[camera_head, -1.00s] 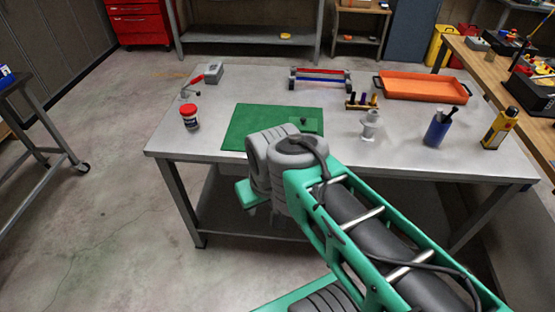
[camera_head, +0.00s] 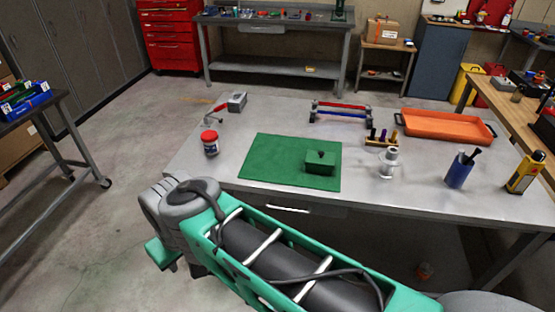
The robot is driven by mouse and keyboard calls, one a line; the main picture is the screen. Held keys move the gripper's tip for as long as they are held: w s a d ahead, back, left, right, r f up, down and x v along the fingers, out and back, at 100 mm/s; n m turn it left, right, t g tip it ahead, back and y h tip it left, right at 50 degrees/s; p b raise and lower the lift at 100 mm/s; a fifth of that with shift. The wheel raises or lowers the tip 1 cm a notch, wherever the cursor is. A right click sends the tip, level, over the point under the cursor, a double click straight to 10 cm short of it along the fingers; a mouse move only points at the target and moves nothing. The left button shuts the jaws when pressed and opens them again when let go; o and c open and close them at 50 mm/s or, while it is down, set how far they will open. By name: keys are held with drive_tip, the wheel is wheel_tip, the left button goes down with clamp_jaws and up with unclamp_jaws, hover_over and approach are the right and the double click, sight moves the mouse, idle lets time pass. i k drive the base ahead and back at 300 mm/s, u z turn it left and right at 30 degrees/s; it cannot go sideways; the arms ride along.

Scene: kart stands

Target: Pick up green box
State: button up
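The green box (camera_head: 320,168) is a small block with a small dark knob on top. It sits on the right part of the green mat (camera_head: 270,158), which lies flat on the grey table (camera_head: 235,112). My green and grey arm crosses the lower part of the view, in front of the table's near edge. Its grey joint is at the left, apart from the box. I cannot make out my gripper's fingers.
A red-capped jar (camera_head: 210,144) stands left of the mat. A pale flanged part (camera_head: 389,163), a blue pen cup (camera_head: 459,171) and a yellow tool (camera_head: 524,172) stand to the right. An orange tray (camera_head: 445,127) lies behind them. Bare tabletop surrounds the mat.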

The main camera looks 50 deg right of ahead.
sight(310, 168)
drive_tip(key=u, duration=0.45)
drive_tip(key=i, duration=0.8)
drive_tip(key=z, duration=0.65)
drive_tip(key=i, duration=0.75)
drive_tip(key=z, duration=0.9)
